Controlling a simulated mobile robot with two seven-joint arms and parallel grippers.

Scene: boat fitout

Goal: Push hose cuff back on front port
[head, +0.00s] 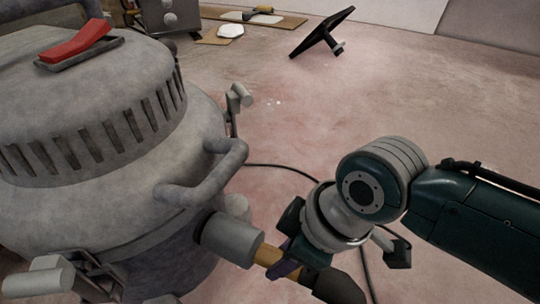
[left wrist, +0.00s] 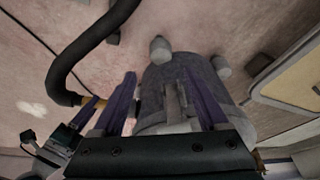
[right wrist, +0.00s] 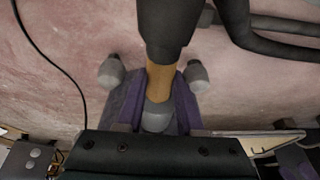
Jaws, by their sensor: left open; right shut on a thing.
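The grey vacuum (head: 100,140) fills the left of the head view. Its front port (head: 230,238) is a stubby grey cylinder low on the body. The tan hose cuff (head: 268,256) lies in line with the port's outer end. The black hose (head: 338,290) leads away from it. My right gripper (head: 284,260) is shut on the cuff, its purple fingers either side of it in the right wrist view (right wrist: 157,95). How far the cuff sits on the port is unclear. My left gripper (left wrist: 160,78) is open and empty, facing the vacuum body (left wrist: 180,80).
A red switch (head: 78,42) and a curved handle (head: 205,175) are on the vacuum. A black cable (head: 290,168) runs across the reddish floor. A dark tilted panel (head: 322,32) stands at the back. The floor right of the vacuum is largely free.

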